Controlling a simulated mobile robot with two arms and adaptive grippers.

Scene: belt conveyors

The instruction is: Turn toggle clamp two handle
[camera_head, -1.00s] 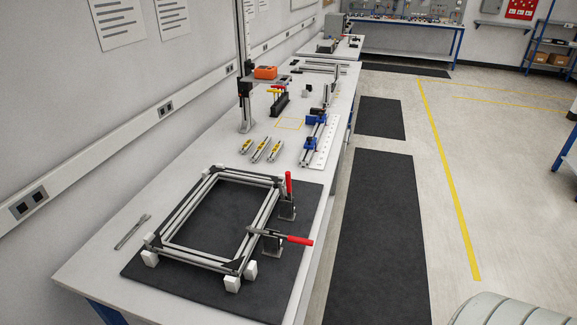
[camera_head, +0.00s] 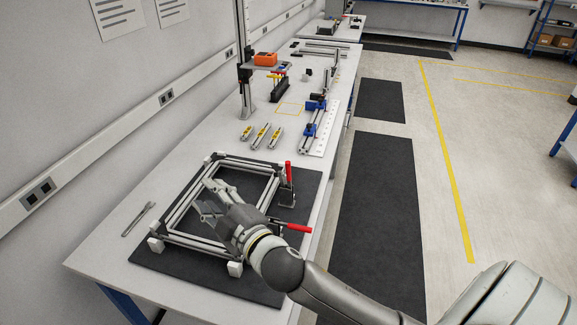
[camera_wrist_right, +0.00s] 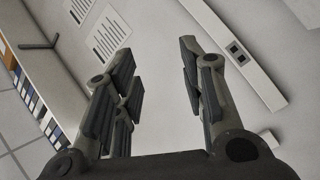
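Two toggle clamps with red handles stand at the right side of an aluminium profile frame (camera_head: 174,236). The far clamp's red handle (camera_head: 288,174) points upright. The near clamp's red handle (camera_head: 297,227) lies flat and points right; my right arm hides much of this clamp's body. My right gripper (camera_head: 207,200) is above the frame, left of both handles, with its fingers pointing left. It is open and empty; the right wrist view (camera_wrist_right: 158,75) shows its fingers apart with only wall between them. My left gripper is not in view.
The frame lies on a black mat (camera_head: 265,289) on the white bench (camera_head: 95,258). A wrench-like tool (camera_head: 138,219) lies to its left. Small yellow-marked parts (camera_head: 261,136), a blue fixture (camera_head: 315,118) and an orange box (camera_head: 265,59) are farther back.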

